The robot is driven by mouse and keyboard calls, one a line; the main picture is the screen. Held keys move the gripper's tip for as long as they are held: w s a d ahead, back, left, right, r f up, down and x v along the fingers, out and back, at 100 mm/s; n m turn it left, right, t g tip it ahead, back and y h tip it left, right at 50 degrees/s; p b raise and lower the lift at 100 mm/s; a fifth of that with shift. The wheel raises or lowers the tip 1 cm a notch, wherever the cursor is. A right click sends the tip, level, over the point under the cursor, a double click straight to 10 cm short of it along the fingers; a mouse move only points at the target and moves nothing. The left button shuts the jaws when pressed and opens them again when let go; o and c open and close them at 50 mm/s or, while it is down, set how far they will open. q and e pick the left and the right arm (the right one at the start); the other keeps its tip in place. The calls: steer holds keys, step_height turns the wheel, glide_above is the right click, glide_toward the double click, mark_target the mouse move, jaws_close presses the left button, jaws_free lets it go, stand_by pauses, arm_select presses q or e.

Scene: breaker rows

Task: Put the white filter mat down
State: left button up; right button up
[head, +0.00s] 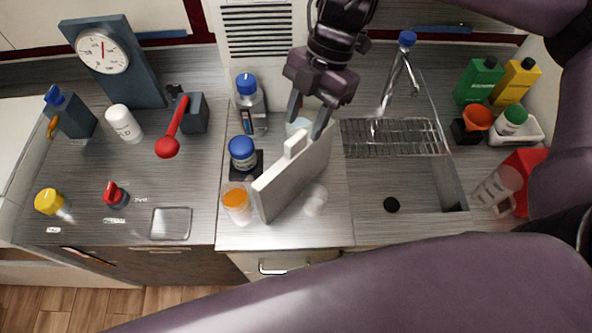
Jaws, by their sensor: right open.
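The white filter mat (292,180) is a thick off-white panel with a small grip (295,146) on its top edge. It stands on its edge, upright or nearly so, on the steel counter left of the sink. My right gripper (306,122) is open, fingers pointing down, just above the grip, with nothing held between them. I cannot tell whether a finger touches the grip. My left gripper does not show.
An orange-lidded jar (237,202) and a blue-lidded jar (242,153) stand close left of the panel. A clear cup (316,198) is close on its right. The sink (400,185) with a rack and tap (388,90) lies further right. Counter front (285,237) is clear.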

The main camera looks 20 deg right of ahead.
mark_target(297, 136)
steer(key=shift+p+x, duration=0.5)
steer(key=shift+x, duration=2)
steer(key=shift+a, duration=0.2)
jaws_close()
